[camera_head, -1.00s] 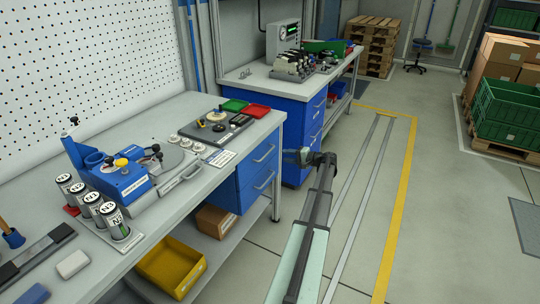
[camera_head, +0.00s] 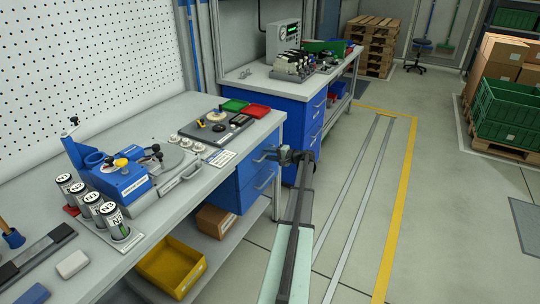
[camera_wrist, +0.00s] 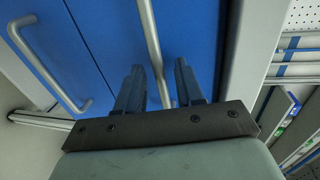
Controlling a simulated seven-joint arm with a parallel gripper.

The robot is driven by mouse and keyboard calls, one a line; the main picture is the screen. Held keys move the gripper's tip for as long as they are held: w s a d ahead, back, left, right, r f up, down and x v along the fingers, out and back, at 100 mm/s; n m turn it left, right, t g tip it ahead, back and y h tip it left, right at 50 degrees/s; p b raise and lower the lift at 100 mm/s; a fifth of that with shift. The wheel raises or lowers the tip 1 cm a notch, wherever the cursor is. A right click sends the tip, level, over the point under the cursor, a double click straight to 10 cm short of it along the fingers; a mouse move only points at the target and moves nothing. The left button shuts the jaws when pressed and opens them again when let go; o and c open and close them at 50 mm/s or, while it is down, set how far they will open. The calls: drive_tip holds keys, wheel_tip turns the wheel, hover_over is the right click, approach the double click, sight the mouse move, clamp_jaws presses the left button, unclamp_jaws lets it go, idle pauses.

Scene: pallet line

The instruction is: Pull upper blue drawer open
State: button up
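The upper blue drawer (camera_head: 246,168) is in the near workbench, just under its top, and looks closed. Its metal bar handle (camera_wrist: 151,40) runs between my fingers in the wrist view. My gripper (camera_head: 277,154) is at the drawer front in the head view and partly hides the handle's right end. In the wrist view my gripper (camera_wrist: 158,85) is open, one finger on each side of the handle, with visible gaps. The lower blue drawer (camera_head: 252,190) is below and closed; its handle (camera_wrist: 40,60) also shows in the wrist view.
The workbench top (camera_head: 230,170) overhangs the drawers. A cardboard box (camera_head: 216,221) and yellow bin (camera_head: 170,268) sit on the lower shelf. A second bench with blue drawers (camera_head: 300,115) stands behind.

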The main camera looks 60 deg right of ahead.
clamp_jaws()
drive_tip(key=shift+s, duration=0.15)
idle(0.5)
drive_tip(key=f+v, duration=0.3)
drive_tip(key=v, duration=1.1)
drive_tip(key=s+f+v, duration=0.1)
drive_tip(key=f+v, duration=0.2)
drive_tip(key=v, duration=1.1)
drive_tip(key=shift+s, duration=0.45)
drive_tip(key=shift+r, duration=0.1)
unclamp_jaws()
drive_tip(key=v, duration=1.3)
drive_tip(key=shift+s, duration=0.4)
